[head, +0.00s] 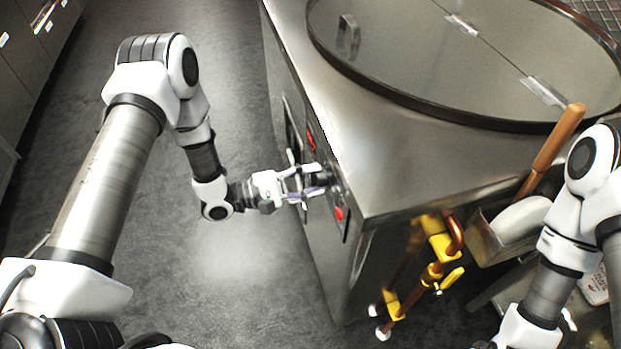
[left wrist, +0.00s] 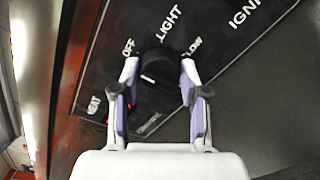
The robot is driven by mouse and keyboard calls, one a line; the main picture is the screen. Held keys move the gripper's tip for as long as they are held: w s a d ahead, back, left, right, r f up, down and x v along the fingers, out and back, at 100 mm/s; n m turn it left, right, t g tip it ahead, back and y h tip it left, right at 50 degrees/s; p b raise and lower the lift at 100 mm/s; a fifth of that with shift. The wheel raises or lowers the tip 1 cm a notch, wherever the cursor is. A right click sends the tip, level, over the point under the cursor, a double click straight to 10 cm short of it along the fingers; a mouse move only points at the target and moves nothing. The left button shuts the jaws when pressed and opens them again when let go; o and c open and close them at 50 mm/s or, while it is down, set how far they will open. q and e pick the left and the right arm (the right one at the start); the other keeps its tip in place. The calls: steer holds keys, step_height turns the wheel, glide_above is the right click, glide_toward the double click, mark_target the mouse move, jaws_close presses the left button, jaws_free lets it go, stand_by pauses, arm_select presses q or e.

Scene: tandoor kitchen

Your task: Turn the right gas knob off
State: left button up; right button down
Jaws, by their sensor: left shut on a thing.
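My left gripper (head: 318,183) is at the control panel on the side of the steel tandoor cabinet. In the left wrist view my left gripper (left wrist: 158,82) has its two fingers on either side of a round black gas knob (left wrist: 160,69), shut on it. The black panel (left wrist: 125,35) around the knob carries the white words OFF, LIGHT and LOW, with HEAT near a red light at the lower left. In the head view the fingers largely hide the knob. My right gripper is out of view; only part of its arm shows.
The steel cabinet (head: 385,170) has a large round lid (head: 420,45) on top. Yellow gas pipe fittings (head: 436,238) are at its front. A wooden-handled tool (head: 555,145) stands in a steel holder at right. The floor (head: 240,270) left of the cabinet is clear.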

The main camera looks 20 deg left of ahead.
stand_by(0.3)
arm_select(q)
steer(key=o, duration=1.1)
steer(key=shift+o, duration=0.2)
steer(key=v, duration=1.2)
